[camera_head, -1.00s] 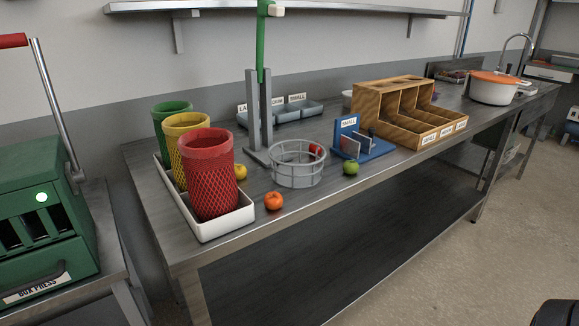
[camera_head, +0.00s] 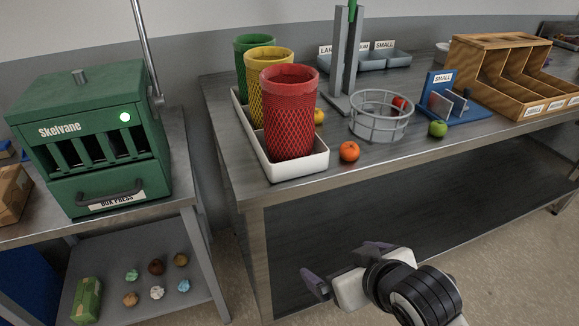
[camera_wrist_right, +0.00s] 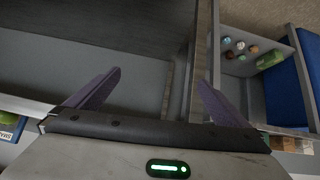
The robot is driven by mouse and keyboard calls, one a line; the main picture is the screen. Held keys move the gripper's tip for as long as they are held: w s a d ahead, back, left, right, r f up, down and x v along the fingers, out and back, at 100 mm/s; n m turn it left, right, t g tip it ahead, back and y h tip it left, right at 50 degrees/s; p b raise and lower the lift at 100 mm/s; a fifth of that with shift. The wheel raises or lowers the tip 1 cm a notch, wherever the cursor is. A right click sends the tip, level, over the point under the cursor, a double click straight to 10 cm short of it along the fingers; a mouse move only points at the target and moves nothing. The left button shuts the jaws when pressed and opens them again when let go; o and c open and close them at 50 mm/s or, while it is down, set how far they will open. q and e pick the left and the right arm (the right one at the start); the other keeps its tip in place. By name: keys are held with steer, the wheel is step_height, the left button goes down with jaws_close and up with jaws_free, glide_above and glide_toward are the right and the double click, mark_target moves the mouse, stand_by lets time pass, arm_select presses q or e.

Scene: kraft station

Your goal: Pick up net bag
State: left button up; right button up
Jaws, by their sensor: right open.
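Three net bags stand in a row in a white tray (camera_head: 300,170) on the metal table: a red net bag (camera_head: 289,115) in front, a yellow one (camera_head: 254,90) behind it and a green one (camera_head: 243,58) at the back. My right gripper (camera_head: 345,264) is open and empty, low in front of the table's front edge and below the red bag. Its two fingers also show spread apart in the right wrist view (camera_wrist_right: 155,95), with nothing between them. No net bag shows in the wrist view. My left gripper is out of view.
A wire basket (camera_head: 381,118), an orange fruit (camera_head: 349,151) and a green fruit (camera_head: 438,129) are right of the tray. A blue stand (camera_head: 455,106) and wooden rack (camera_head: 490,70) stand farther right. A green box press (camera_head: 90,140) is at left. The lower shelf (camera_head: 400,190) is bare.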

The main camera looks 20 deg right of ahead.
steer(key=w+r+t, duration=0.4)
steer(key=w+r, duration=0.4)
steer(key=r, duration=0.2)
steer(key=t, duration=0.5)
glide_toward(291, 87)
steer(key=shift+m+y, duration=0.3)
steer(key=shift+m, duration=0.1)
steer(key=w, duration=0.5)
steer(key=shift+w+d+r, duration=0.2)
steer(key=shift+r, duration=0.1)
steer(key=shift+w+a+f, duration=0.1)
steer(key=shift+w+f, duration=0.1)
steer(key=shift+w, duration=1.25)
steer(key=shift+w+a+f, duration=0.1)
steer(key=shift+w+f, duration=0.1)
steer(key=shift+w, duration=1.25)
steer(key=c, duration=1.2)
